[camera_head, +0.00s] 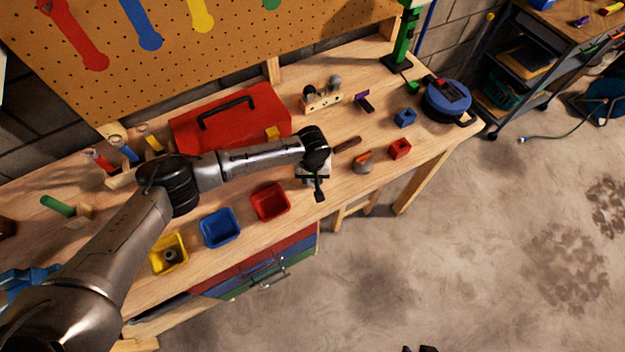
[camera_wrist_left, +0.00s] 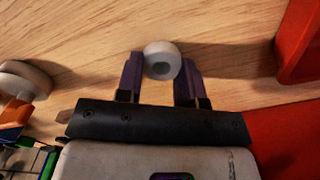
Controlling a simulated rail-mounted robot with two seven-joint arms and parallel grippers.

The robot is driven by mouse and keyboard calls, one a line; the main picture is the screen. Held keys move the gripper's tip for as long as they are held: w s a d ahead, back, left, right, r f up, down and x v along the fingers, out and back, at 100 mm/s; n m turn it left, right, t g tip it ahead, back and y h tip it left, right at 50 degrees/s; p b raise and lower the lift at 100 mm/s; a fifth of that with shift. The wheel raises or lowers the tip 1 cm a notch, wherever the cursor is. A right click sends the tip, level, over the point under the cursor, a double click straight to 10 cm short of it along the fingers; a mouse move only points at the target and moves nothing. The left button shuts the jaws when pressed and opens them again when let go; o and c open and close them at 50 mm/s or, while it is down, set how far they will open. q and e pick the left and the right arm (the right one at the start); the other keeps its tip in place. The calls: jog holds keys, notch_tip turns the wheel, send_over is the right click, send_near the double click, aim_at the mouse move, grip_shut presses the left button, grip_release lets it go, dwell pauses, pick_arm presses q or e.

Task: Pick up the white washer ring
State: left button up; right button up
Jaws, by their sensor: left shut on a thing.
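The white washer ring (camera_wrist_left: 162,60) is a small, thick, pale ring with a dark hole. In the left wrist view it sits between the two dark purple fingertips of my left gripper (camera_wrist_left: 160,76), which is shut on it. In the head view my left gripper (camera_head: 318,190) is over the front part of the workbench, just right of the red bin. The ring cannot be made out there behind the gripper. A small dark shape at the bottom edge of the head view may be my right gripper (camera_head: 420,349); its jaws cannot be read.
Red (camera_head: 286,211), blue (camera_head: 220,241) and yellow (camera_head: 184,262) bins line the bench front; the yellow one holds a grey piece. A red toolbox (camera_head: 200,140) stands behind my arm. A grey-and-orange item (camera_head: 362,166) and a red block (camera_head: 400,148) lie to the right.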

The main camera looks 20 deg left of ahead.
pick_arm(q)
jog(key=shift+r, duration=0.45)
jog(key=r, duration=0.3)
jog(key=shift+s+d+r+p, duration=0.25)
jog(key=shift+d+r+p, duration=0.05)
jog(key=shift+d+r, duration=0.1)
jog(key=s+d+r+m, duration=0.4)
jog(key=s+d+r, duration=0.45)
jog(key=s, duration=0.25)
jog(key=w+a+r, duration=0.2)
jog(key=a+r, duration=0.4)
jog(key=r, duration=0.3)
jog(key=w+a+r, duration=0.2)
jog(key=a+r, duration=0.5)
jog(key=r, duration=0.2)
jog(key=s+r+p, duration=0.4)
jog(key=r+p, duration=0.4)
jog(key=p, duration=0.3)
jog(key=s+r+p, duration=0.5)
jog(key=r+p, duration=0.4)
jog(key=p, duration=0.2)
jog(key=shift+d+r, duration=0.15)
